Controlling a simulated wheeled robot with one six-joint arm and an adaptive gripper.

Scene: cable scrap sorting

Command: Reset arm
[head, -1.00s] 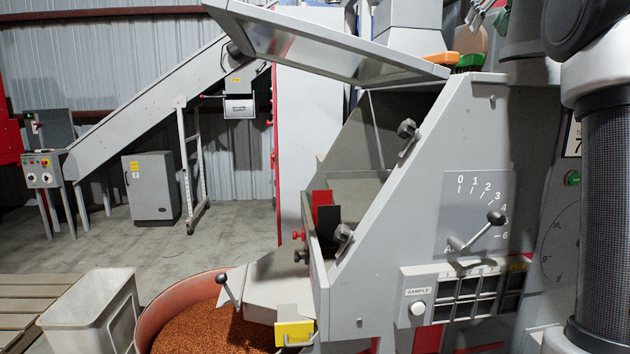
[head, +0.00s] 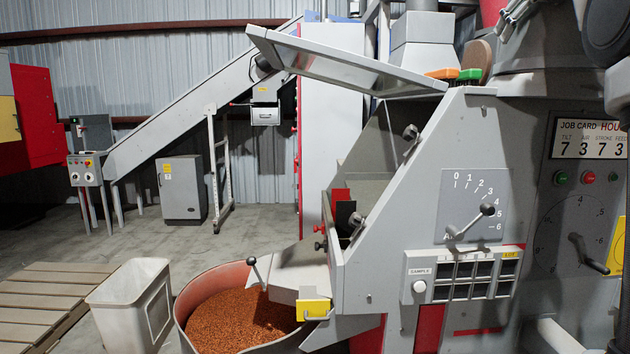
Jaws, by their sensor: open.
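In the head view, only part of my arm shows, dark and light grey at the upper right edge. I cannot make out my gripper or its fingers. The grey sorting machine (head: 405,240) fills the middle and right, with its lid (head: 340,62) raised. Its lever dial (head: 475,207) shows a black-knobbed lever pointing near 5. A job card panel (head: 588,139) reads 7 3 7 3.
A round tub (head: 180,312) of orange-brown granules stands under the machine's spout. A pale bin (head: 118,312) and a wooden pallet (head: 40,300) are left of it. A grey cabinet (head: 182,188) and sloping conveyor (head: 205,95) stand behind. Concrete floor is open between.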

